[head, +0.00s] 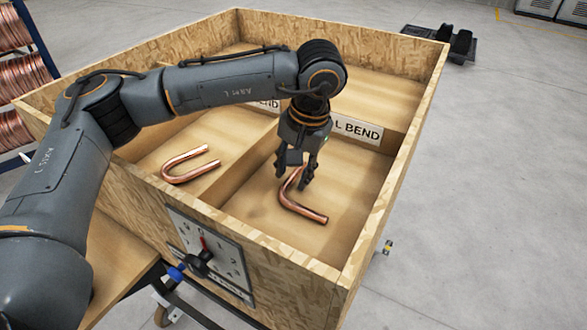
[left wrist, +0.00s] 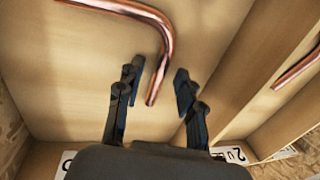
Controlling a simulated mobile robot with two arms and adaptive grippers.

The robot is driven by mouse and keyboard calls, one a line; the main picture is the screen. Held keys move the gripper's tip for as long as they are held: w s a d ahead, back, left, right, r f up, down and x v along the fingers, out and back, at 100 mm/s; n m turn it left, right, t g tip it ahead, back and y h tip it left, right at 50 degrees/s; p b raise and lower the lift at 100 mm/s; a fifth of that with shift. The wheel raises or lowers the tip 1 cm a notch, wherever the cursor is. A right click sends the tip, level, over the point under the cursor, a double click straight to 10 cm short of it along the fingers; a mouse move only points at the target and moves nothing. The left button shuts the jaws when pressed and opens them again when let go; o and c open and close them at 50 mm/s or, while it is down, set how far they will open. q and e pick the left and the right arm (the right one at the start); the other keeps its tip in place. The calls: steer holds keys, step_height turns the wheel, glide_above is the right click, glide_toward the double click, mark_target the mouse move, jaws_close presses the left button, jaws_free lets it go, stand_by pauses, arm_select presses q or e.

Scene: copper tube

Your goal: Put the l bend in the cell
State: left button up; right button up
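The copper L bend (head: 302,209) lies in the front right cell of the wooden crate, in front of the "L BEND" label (head: 357,129). My left gripper (head: 292,174) reaches down into this cell over one end of the L bend. In the left wrist view the gripper (left wrist: 156,76) is open, one finger on each side of the end of the L bend (left wrist: 163,62), with gaps between. The L bend appears to rest on the cell floor. My right gripper is not in view.
A copper U bend (head: 186,164) lies in the front left cell, beyond a low divider (head: 236,160). The crate's outer walls (head: 400,185) stand higher around the cells. A dial panel (head: 207,250) is on the front wall. Copper coils (head: 14,80) stand at far left.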

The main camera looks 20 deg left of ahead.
arm_select(q)
step_height(320, 180, up, 12)
steer(key=d+b, duration=0.1)
steer(key=d, duration=0.1)
steer(key=shift+s+d+b, duration=0.15)
steer(key=shift+s+b, duration=0.05)
steer(key=shift+b, duration=0.1)
stand_by(1.6)
